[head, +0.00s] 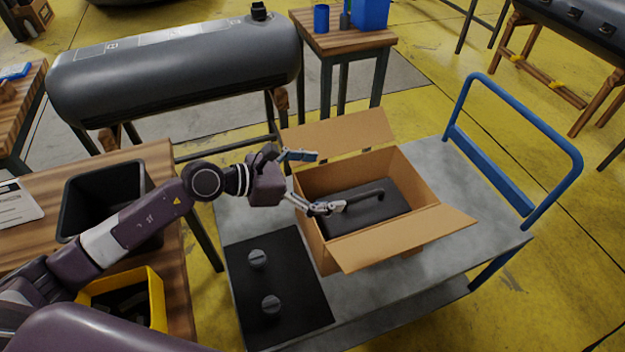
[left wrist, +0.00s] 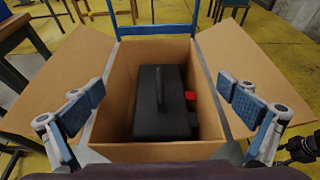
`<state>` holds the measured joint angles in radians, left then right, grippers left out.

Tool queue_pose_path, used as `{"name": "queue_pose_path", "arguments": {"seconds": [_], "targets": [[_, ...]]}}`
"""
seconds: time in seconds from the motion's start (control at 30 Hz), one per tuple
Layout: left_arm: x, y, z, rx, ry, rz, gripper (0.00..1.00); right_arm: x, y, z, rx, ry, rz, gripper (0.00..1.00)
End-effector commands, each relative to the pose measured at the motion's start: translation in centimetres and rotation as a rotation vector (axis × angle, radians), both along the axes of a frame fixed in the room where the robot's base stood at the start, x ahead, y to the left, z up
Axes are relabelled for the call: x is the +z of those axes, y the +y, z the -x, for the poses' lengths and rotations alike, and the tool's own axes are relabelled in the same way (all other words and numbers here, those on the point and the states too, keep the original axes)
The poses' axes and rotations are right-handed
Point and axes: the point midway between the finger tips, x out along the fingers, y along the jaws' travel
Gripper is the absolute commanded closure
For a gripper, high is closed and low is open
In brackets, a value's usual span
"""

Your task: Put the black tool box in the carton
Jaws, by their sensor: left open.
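The black tool box (head: 366,208) lies inside the open carton (head: 388,249), with its handle on top. In the left wrist view the tool box (left wrist: 160,108) sits on the carton's floor between the walls, with red parts on its right side. The carton (left wrist: 120,82) stands with its flaps spread. My right gripper cannot be made out in the head view.
The carton stands on a grey cart (head: 455,190) with a blue push handle (head: 540,130). A black mat (head: 290,308) with two grey knobs lies on the cart's left part. A wooden table (head: 155,165) with a black bin (head: 75,205) and a yellow bin (head: 157,300) is at left.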

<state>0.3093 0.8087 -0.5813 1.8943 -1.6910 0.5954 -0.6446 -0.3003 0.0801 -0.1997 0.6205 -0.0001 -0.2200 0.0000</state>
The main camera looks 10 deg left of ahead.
Motion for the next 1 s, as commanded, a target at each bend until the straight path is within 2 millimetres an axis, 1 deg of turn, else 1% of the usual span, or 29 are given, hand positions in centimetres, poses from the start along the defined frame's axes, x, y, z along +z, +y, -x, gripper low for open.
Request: {"name": "queue_pose_path", "arguments": {"seconds": [0.03,0.1,0.3,0.87,0.97,1.0], "targets": [[0.1,0.7,0.6,-0.002,0.0,-0.003,0.0,-0.3,0.0,0.0,0.0,0.0,0.0,0.6],[0.5,1.6,1.0,0.0,0.002,-0.002,0.0,-0.5,0.0,0.0,0.0,0.0,0.0,0.6],[1.3,2.7,1.8,-0.001,0.0,-0.001,0.0,-0.8,0.0,0.0,0.0,0.0,0.0,0.6],[1.5,2.8,1.9,-0.001,0.0,0.001,0.0,-0.7,0.0,0.0,0.0,0.001,0.0,0.6],[2.3,2.8,1.9,-0.001,-0.001,0.001,0.0,0.0,0.0,0.0,0.0,0.001,0.0,0.6],[2.9,2.8,1.9,-0.001,-0.001,0.001,0.0,0.7,0.0,0.0,0.0,0.001,0.0,0.6]]}}
